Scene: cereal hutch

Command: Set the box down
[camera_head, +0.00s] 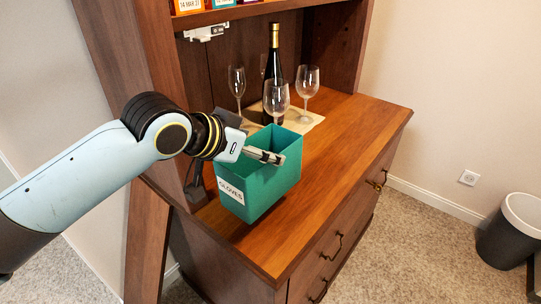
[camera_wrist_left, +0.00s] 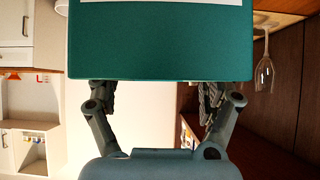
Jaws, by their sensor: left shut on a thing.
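The teal open-topped box (camera_head: 262,190) with a white label reading GLOVES is over the left front part of the wooden hutch counter (camera_head: 325,185). It looks upright. I cannot tell whether its base touches the wood. My left gripper (camera_head: 266,156) is shut on the box at its upper rim, reaching in from the left. In the left wrist view the box (camera_wrist_left: 160,45) fills the upper middle, with the gripper's fingers (camera_wrist_left: 155,95) at its lower edge. My right gripper is not in view.
Behind the box, a dark bottle (camera_head: 274,75) and several wine glasses (camera_head: 307,85) stand on a pale mat (camera_head: 315,119). The hutch's upright side (camera_head: 135,80) rises at left. The counter's right part is clear. A bin (camera_head: 508,232) stands on the floor at right.

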